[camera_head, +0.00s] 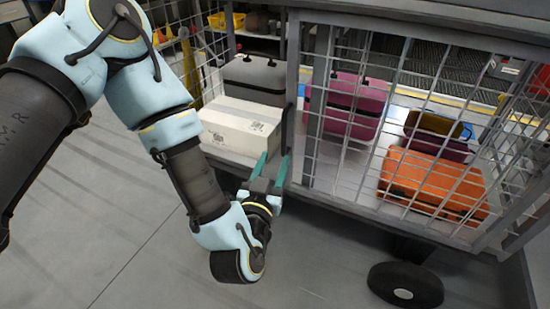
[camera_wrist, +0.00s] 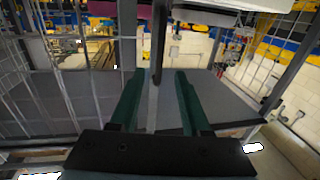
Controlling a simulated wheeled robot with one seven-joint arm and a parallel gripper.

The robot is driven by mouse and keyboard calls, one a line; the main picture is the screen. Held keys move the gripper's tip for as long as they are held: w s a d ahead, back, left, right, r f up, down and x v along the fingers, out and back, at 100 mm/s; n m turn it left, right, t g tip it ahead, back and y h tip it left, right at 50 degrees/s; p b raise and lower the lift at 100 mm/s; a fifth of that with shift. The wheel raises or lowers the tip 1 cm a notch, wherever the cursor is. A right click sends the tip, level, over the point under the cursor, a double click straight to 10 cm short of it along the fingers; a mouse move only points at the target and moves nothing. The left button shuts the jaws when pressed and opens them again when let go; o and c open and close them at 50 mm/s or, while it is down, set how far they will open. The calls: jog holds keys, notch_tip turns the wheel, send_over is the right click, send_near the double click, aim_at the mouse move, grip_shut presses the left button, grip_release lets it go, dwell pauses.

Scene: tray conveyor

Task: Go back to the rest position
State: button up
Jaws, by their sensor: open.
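My gripper (camera_head: 271,167) is at the front edge of the wheeled cage cart, low beside a dark upright post. Its two green fingers are apart with nothing held between them. In the wrist view, my gripper (camera_wrist: 158,90) also shows open, with a thin upright bar of the cart beyond the fingers. A white cardboard box (camera_head: 241,126) sits on the cart just left of and behind the fingers. The fingertips look close to the box and post; I cannot tell whether they touch.
The cart's wire mesh (camera_head: 400,120) and posts stand right of my gripper. A black wheel (camera_head: 405,287) is at lower right. The floor (camera_head: 110,225) at left is clear.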

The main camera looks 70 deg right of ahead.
dwell(0.4)
jog(key=w+a+n+t+y, duration=0.15)
jog(key=w+y, duration=0.35)
jog(key=w, duration=1.7)
jog(key=w+a+r+n+t+y, duration=0.15)
jog(key=w+a+n+y, duration=0.35)
jog(key=w+a, duration=1.2)
jog(key=w+a+r+n+g+y, duration=0.1)
jog(key=w+a+r+n+y, duration=0.15)
jog(key=a, duration=0.65)
jog(key=w+a+r+n+y, duration=0.1)
jog(key=a+y, duration=0.2)
jog(key=a, duration=0.5)
jog(key=s+a+r+n+g+y, duration=0.1)
jog(key=s+a+r+n, duration=0.15)
jog(key=a, duration=0.45)
jog(key=s+a+r+n+g+y, duration=0.1)
jog(key=s+a+r+n+g, duration=0.15)
jog(key=a, duration=0.55)
notch_tip(320, 180, up, 20)
jog(key=s+p, duration=0.1)
jog(key=p, duration=2)
jog(key=shift+s+a, duration=0.35)
jog(key=shift+s, duration=0.05)
